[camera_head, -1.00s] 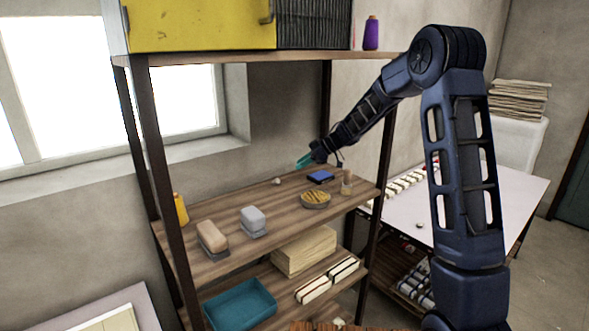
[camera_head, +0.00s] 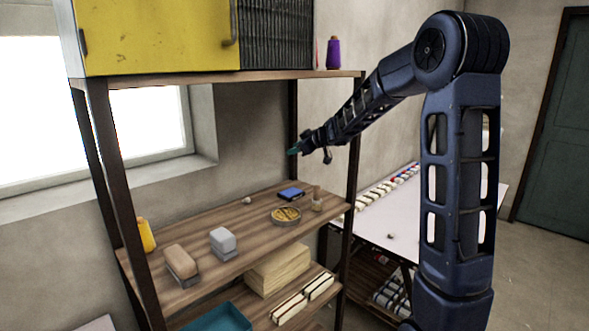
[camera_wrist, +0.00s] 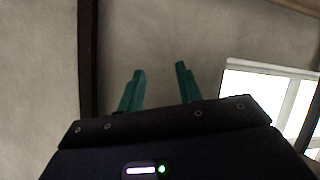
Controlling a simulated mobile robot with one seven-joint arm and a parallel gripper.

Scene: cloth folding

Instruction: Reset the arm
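My gripper (camera_head: 294,150) is in the head view, raised above the back of the shelf's middle board and in front of the wall. In the wrist view its two teal fingers (camera_wrist: 160,88) stand apart with nothing between them, so it is open and empty. Behind them are bare wall and part of a window. My blue arm reaches from the right side of the head view towards the shelf. No cloth shows that I can make out in the gripper.
The wooden shelf (camera_head: 190,240) holds a brown brush (camera_head: 181,262), a grey block (camera_head: 222,240), a round dish (camera_head: 286,216), a blue box (camera_head: 291,193) and a yellow bottle (camera_head: 146,235). Dark posts frame the shelf.

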